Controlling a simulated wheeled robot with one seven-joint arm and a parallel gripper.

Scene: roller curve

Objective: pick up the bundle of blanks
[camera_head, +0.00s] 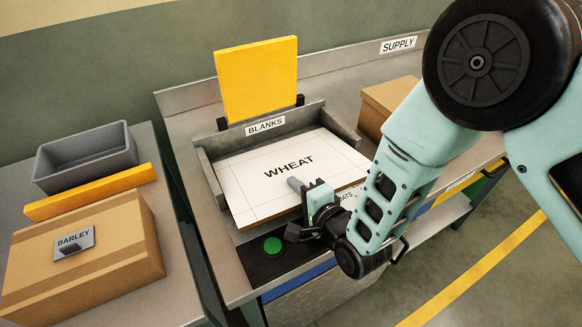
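The bundle of blanks (255,185) is a flat white-topped stack with a brown edge, printed "WHEAT". It lies in a grey metal tray (212,178) labelled "BLANKS". My gripper (303,190) is at the front edge of the bundle, reaching in from the right. A grey finger shows over the white top near that edge. The other finger is hidden by the gripper body, so I cannot tell whether the gripper is open or shut, or whether it touches the bundle.
A yellow panel (256,78) stands behind the tray. A green button (272,246) is on a black plate in front. A cardboard box (384,104) stands at right. On the left table are a "BARLEY" carton (110,265), a yellow bar (90,192) and a grey bin (85,158).

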